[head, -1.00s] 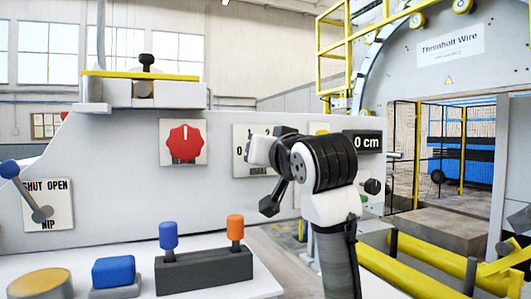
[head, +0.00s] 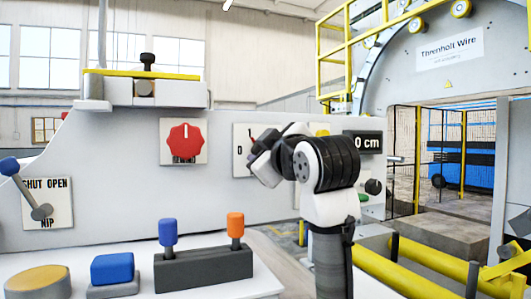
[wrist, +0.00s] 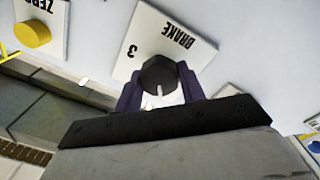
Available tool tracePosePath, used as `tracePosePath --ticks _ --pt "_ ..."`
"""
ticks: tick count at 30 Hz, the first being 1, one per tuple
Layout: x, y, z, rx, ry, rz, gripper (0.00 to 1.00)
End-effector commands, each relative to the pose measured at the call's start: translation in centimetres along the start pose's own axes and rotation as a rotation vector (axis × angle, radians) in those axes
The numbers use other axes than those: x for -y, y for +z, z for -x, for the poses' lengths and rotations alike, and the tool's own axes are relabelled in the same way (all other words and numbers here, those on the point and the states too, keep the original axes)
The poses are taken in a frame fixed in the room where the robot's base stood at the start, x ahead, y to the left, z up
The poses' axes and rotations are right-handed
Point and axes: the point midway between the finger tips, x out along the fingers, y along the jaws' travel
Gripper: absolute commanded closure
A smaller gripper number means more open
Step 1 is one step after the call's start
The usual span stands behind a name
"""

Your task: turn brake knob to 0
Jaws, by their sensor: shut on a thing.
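The brake knob (wrist: 158,72) is dark with a small white mark, and it sits on the white brake plate (wrist: 150,38) in the wrist view. The plate shows BRAKE and a 3 beside the knob; the other numbers are hidden there. The white mark lies on the knob's lower side in this view, and I cannot tell which number it points at. My gripper (wrist: 160,92) has its dark purple fingers on both sides of the knob, shut on it. In the head view the plate (head: 241,140) is partly covered by my arm and the knob is hidden.
A red knob (head: 185,144) is on the panel to the left of the brake plate. A 0 cm display (head: 369,141) is to the right. Below are a two-lever box (head: 204,269) and a blue button (head: 113,268). A yellow button (wrist: 33,34) shows in the wrist view.

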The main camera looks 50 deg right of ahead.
Motion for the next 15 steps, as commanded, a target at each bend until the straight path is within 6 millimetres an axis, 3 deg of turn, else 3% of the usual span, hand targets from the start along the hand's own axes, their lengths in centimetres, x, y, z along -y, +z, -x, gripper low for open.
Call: tracePosePath --ticks 15 --pt "0.01 0.11 0.06 -0.016 -0.005 0.489 0.83"
